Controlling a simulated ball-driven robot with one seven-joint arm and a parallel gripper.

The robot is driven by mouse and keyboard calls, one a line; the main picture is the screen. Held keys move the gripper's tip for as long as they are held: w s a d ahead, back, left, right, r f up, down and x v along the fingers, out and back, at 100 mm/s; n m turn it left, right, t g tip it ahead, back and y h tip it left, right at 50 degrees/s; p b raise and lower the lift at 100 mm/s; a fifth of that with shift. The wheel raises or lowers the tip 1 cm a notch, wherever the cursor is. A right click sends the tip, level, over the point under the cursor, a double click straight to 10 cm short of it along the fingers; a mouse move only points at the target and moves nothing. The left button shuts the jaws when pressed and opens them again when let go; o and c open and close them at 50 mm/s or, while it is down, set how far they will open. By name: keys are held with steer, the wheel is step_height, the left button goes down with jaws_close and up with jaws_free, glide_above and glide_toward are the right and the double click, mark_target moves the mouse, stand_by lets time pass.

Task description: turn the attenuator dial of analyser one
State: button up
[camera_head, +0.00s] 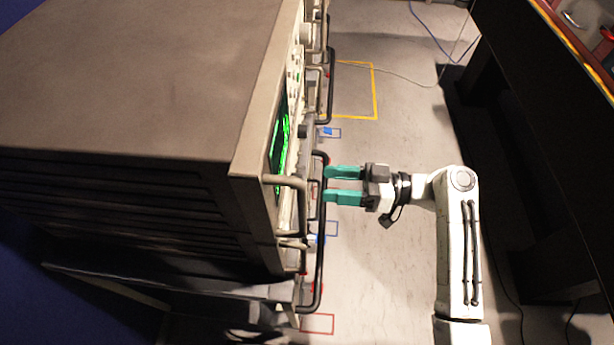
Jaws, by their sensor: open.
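The analyser (140,75) is a large grey-brown cased instrument at the left, with a lit green trace on its screen (280,140). Its front panel faces right and is seen at a steep angle. Small knobs and buttons show along the panel, but I cannot tell which one is the attenuator dial. My gripper (327,184) has two teal fingers pointing left at the panel. They are open, with nothing seen between them. The fingertips are beside the black handle bar (321,230) in front of the panel; whether they touch it is unclear.
A pale metal handle (290,182) sticks out at the panel's near corner. Dark benches (550,130) stand at the right. The pale floor (400,110) between has yellow, blue and red outlines. A cable (405,82) crosses the floor at the back.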

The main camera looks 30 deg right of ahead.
steer(key=p+x, duration=0.1)
steer(key=x, duration=0.5)
steer(key=c, duration=1)
